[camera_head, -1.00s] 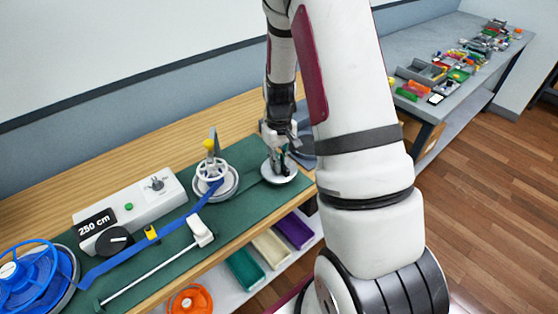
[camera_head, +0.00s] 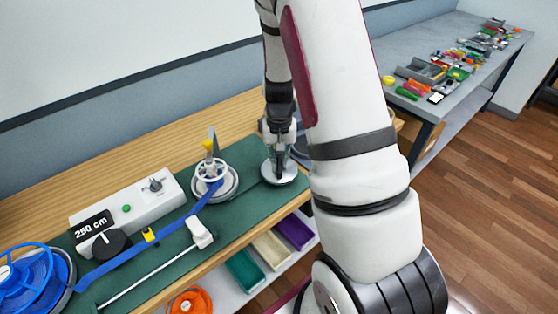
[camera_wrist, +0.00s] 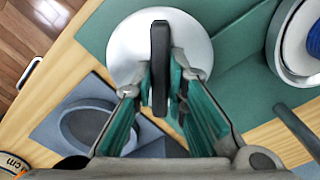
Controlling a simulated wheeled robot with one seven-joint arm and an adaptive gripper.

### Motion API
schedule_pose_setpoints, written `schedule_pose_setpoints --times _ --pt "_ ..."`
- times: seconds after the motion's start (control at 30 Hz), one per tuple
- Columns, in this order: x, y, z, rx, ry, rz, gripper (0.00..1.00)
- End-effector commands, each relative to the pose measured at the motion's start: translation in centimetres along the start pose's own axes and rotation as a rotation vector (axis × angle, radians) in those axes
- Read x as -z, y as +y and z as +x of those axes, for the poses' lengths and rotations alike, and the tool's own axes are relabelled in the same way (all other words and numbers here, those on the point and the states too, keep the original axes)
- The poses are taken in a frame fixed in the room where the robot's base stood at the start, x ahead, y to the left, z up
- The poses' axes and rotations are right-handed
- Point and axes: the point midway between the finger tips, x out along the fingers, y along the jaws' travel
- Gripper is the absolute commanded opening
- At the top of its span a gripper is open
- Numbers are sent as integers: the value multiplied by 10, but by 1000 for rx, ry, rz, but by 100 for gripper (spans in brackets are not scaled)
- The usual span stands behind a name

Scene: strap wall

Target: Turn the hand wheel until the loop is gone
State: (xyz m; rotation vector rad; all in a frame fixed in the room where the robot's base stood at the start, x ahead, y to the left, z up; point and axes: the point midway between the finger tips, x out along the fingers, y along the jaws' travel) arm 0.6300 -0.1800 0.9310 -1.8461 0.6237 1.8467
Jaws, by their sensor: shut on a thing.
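The hand wheel (camera_head: 283,179) is a silver disc lying flat on the green mat at its right end. In the wrist view the hand wheel (camera_wrist: 192,33) has a dark upright bar (camera_wrist: 159,60) across it. My gripper (camera_head: 278,163) points down over the disc, and its green-padded fingers (camera_wrist: 162,80) are shut on that bar. A blue strap (camera_head: 170,231) runs from a blue reel (camera_head: 33,283) at the left to a white-rimmed spool (camera_head: 222,192). The strap looks fairly straight, and I cannot make out a clear loop in it.
A white box (camera_head: 140,203) with a "250 cm" display and a black knob stands behind the strap. A white slider (camera_head: 201,233) on a rod lies in front. Coloured bins (camera_head: 270,249) are below the bench edge. A grey recessed block (camera_wrist: 88,122) sits near the wheel.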

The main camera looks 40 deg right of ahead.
Motion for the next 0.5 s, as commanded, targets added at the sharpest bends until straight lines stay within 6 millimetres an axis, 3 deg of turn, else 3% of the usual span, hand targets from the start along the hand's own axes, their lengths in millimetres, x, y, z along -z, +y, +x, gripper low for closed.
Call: schedule_pose_setpoints --times 0.47,0.5 --pt "0 0 0 0 1 13 0" --pt "0 0 0 0 1 13 22"
